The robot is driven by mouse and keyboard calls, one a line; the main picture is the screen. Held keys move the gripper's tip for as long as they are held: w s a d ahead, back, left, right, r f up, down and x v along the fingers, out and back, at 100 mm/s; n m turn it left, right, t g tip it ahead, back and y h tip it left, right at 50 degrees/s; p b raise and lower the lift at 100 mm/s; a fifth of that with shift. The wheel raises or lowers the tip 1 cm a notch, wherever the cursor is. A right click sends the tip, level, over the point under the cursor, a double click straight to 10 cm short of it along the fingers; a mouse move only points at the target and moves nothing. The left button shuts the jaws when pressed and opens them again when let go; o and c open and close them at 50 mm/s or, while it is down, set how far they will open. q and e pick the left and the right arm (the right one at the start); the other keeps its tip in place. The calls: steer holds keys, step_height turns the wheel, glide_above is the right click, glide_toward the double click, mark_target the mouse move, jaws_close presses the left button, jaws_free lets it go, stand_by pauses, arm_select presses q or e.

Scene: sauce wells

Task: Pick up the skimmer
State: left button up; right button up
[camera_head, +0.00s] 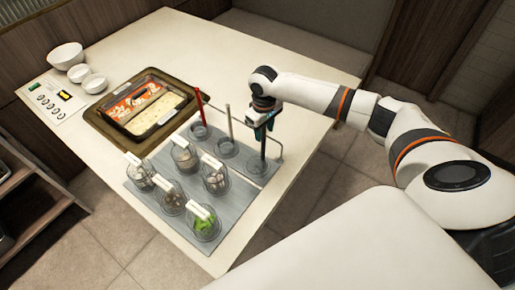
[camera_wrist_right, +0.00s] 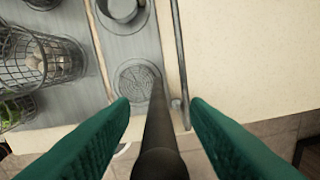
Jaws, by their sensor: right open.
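The skimmer (camera_head: 264,143) stands upright in the right-hand round well of the grey rack, with a dark handle. In the right wrist view its dark handle (camera_wrist_right: 160,135) runs up between my fingers, and a perforated round disc (camera_wrist_right: 137,82) shows below, in the well. My right gripper (camera_head: 263,117) is at the top of the handle. In the wrist view its two green fingers (camera_wrist_right: 160,115) are open on either side of the handle, with a gap on each side. My left gripper is not in view.
A red-handled tool (camera_head: 202,107) and a grey-handled tool (camera_head: 229,122) stand in neighbouring wells. Several wire baskets with food, one of greens (camera_head: 206,226), stand on the grey tray (camera_head: 150,203). A hot pot (camera_head: 152,110) sits behind, near white bowls (camera_head: 66,55). A thin metal rail (camera_wrist_right: 181,65) runs beside the wells.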

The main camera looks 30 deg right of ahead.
steer(key=shift+f, duration=0.75)
steer(key=shift+c, duration=0.9)
jaws_close()
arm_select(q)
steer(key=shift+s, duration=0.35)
arm_select(e)
steer(key=shift+r, duration=0.1)
